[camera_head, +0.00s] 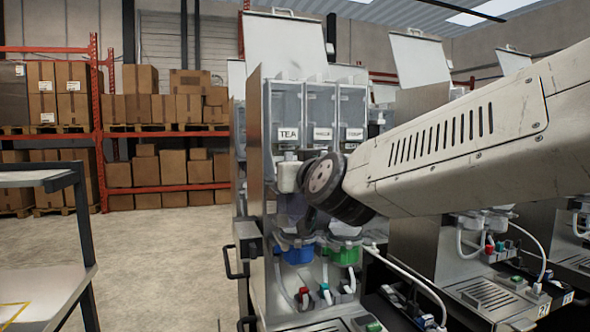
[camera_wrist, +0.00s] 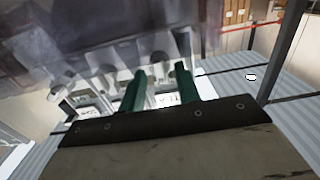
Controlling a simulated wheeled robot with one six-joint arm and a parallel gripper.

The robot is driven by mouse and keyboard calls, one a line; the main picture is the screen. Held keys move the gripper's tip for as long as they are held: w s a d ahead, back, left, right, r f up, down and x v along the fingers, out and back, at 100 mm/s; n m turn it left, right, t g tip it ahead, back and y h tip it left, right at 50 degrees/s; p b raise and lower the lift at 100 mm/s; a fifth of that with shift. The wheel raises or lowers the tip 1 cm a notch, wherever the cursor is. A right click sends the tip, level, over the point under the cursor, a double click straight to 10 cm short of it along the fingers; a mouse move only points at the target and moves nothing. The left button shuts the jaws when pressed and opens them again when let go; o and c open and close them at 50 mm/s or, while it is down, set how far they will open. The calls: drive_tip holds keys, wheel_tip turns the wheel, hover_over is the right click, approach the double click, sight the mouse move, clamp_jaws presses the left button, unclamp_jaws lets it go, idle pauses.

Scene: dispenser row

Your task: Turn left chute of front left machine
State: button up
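The front left machine (camera_head: 256,200) stands upright in the middle of the head view, with a hopper marked TEA (camera_head: 288,110) at its left. The left chute (camera_head: 288,177) is a white piece below that hopper, partly covered by my wrist. My arm reaches in from the right and hides the other chutes. My gripper shows in the wrist view (camera_wrist: 160,76) as two green fingers standing apart, close to pale chute parts of the machine (camera_wrist: 108,84). I see nothing clearly held between them. The fingers are hidden in the head view.
Blue (camera_head: 296,254) and green (camera_head: 344,254) funnels with hoses sit lower on the machine. More machines (camera_head: 460,250) stand to the right. A metal cart (camera_head: 45,240) stands at the left, with free floor (camera_head: 160,260) between. Racks with boxes (camera_head: 150,110) are behind.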

drive_tip(key=v, duration=0.7)
drive_tip(key=shift+s, duration=0.4)
drive_tip(key=shift+d, duration=0.1)
drive_tip(key=s+a+f+n+g+y, duration=0.25)
drive_tip(key=s+f+g, duration=0.3)
drive_tip(key=f, duration=0.45)
drive_tip(key=s+d+f+g+h, duration=0.2)
drive_tip(key=s+d+f+g, duration=0.2)
drive_tip(key=s+f+g, duration=0.15)
drive_tip(key=s+d+f+m+g+h, duration=0.2)
drive_tip(key=s+d+f, duration=0.2)
drive_tip(key=s+d, duration=0.4)
drive_tip(key=s+d+f+m+g+h, duration=0.3)
drive_tip(key=s+d, duration=0.4)
drive_tip(key=d, duration=0.5)
drive_tip(key=shift+s+d+f+m, duration=0.35)
drive_tip(key=shift+s+f, duration=0.05)
drive_tip(key=shift+f, duration=0.1)
